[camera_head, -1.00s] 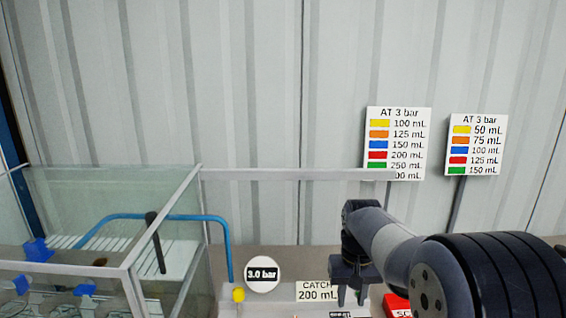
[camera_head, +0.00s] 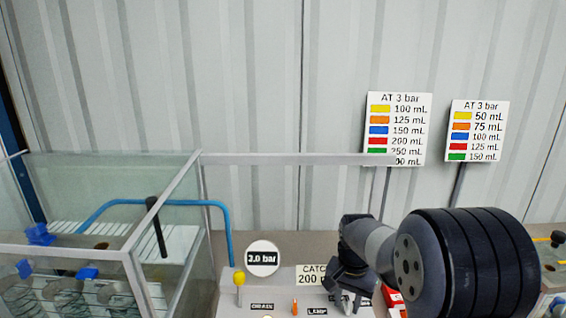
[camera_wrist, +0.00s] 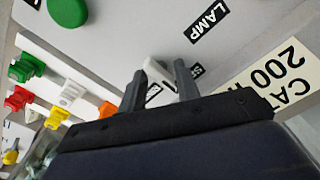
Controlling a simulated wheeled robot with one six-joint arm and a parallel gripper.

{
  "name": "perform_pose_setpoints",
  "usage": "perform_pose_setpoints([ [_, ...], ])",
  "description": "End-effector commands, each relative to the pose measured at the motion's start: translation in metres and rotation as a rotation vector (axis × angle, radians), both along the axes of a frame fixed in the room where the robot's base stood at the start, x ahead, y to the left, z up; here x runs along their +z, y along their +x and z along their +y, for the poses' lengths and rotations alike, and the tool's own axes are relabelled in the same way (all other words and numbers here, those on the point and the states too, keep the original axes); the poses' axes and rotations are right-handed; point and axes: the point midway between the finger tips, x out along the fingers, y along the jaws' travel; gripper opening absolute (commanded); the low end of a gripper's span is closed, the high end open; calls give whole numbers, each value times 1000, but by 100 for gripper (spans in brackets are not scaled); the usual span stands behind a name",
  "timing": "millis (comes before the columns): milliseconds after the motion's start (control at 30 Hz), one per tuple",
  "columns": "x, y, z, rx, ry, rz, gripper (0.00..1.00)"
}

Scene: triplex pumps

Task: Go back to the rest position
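My gripper (camera_head: 346,294) is in front of the grey panel (camera_head: 232,296), right of the round 3.0 bar gauge (camera_head: 263,258) and over the right part of the CATCH 200 mL sign (camera_head: 310,275). In the wrist view my gripper (camera_wrist: 161,74) has its two dark fingers apart. A small white part (camera_wrist: 158,72) shows between them, seemingly on the panel behind; I cannot tell whether they touch it. My arm covers part of the panel's right side.
A clear-walled tank (camera_head: 120,258) with a blue pipe (camera_head: 228,235) stands at left. A yellow knob (camera_head: 239,278) and an orange part (camera_head: 295,307) stick up from the panel. A red block (camera_head: 391,296) is beside my arm. Two volume charts (camera_head: 398,128) (camera_head: 476,131) stand behind.

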Motion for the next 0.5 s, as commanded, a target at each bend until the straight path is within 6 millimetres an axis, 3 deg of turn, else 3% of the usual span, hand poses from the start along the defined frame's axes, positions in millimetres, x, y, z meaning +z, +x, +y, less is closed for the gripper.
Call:
perform_pose_setpoints([
  [500, 0, 0, 0, -344, 0, 0, 31],
])
